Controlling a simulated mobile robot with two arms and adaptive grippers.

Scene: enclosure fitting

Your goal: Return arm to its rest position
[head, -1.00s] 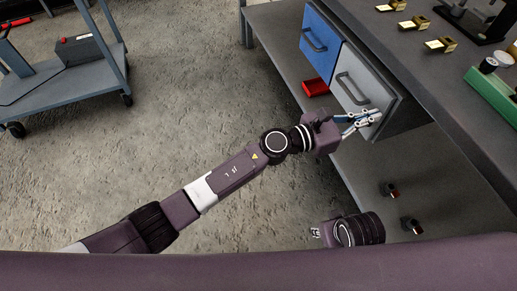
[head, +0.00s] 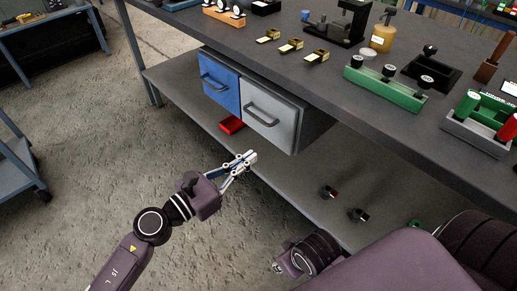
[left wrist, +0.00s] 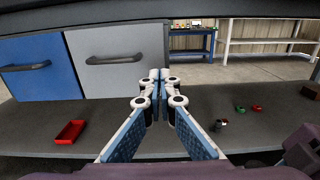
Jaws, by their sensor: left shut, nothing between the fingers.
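My left gripper (head: 246,160) is shut and empty. In the head view it is in front of the workbench, below and left of the grey drawer (head: 271,115), and appears apart from it. In the left wrist view its fingers (left wrist: 158,78) meet in the middle, with the grey drawer front (left wrist: 118,64) behind to the left. The blue drawer (head: 219,84) is left of the grey one, and both look closed. My right arm's end (head: 280,266) shows low in the head view; its fingers are too small to judge.
The workbench (head: 340,88) carries brass pieces (head: 316,56), a green rack (head: 385,92) and a black press (head: 345,25). A red tray (head: 231,126) and small dark parts (head: 328,192) lie on the lower shelf (head: 290,185). A cart (head: 18,165) stands at left. The floor between is clear.

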